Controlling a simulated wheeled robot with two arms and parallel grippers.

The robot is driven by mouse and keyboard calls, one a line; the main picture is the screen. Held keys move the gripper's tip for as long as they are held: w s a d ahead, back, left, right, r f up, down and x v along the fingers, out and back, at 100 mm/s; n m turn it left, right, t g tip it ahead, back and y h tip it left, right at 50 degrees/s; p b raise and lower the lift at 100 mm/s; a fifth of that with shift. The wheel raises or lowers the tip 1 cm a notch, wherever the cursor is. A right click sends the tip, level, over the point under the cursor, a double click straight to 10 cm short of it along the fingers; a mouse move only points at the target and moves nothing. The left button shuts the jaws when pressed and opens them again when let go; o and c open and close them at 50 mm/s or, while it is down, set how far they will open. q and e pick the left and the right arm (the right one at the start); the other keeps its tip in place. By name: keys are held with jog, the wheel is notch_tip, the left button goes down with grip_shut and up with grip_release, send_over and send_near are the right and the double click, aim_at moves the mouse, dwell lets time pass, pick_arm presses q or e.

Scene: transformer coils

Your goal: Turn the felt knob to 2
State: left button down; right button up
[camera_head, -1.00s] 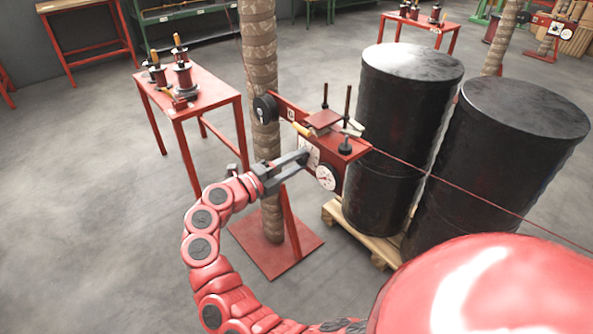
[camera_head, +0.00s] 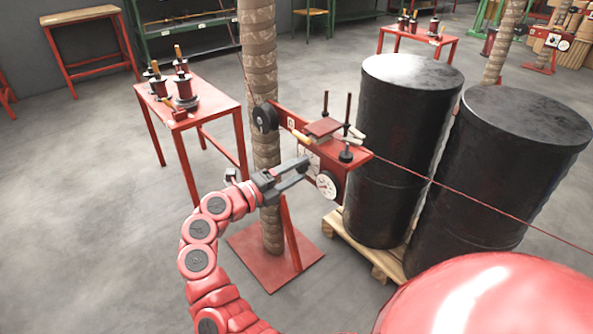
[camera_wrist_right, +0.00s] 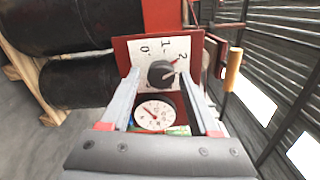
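The black felt knob (camera_wrist_right: 161,72) sits on a white scale plate (camera_wrist_right: 148,60) marked 0, 1 and 2 in the right wrist view. Its red pointer aims to the upper right, at or close to the 2. My right gripper (camera_wrist_right: 159,71) is open, with one finger on each side of the knob and visible gaps between; how deep the tips reach is hard to tell. In the head view my right gripper (camera_head: 306,168) is in front of the red tensioner box (camera_head: 350,166), and the knob is hidden there. My left gripper is not in view.
A round gauge (camera_head: 327,185) is just below the knob. Black drums (camera_head: 400,150) on a wooden pallet (camera_head: 375,258) stand close right. A wrapped post (camera_head: 262,90) is behind the gripper. A red table (camera_head: 215,100) with coils is at left. A red wire crosses right.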

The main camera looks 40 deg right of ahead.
dwell(0.3)
jog(key=a, duration=0.5)
jog(key=s+a, duration=0.1)
jog(key=a, duration=1.1)
jog(key=shift+s+a+p, duration=0.15)
jog(key=shift+a+p, duration=0.05)
jog(key=shift+p, duration=0.2)
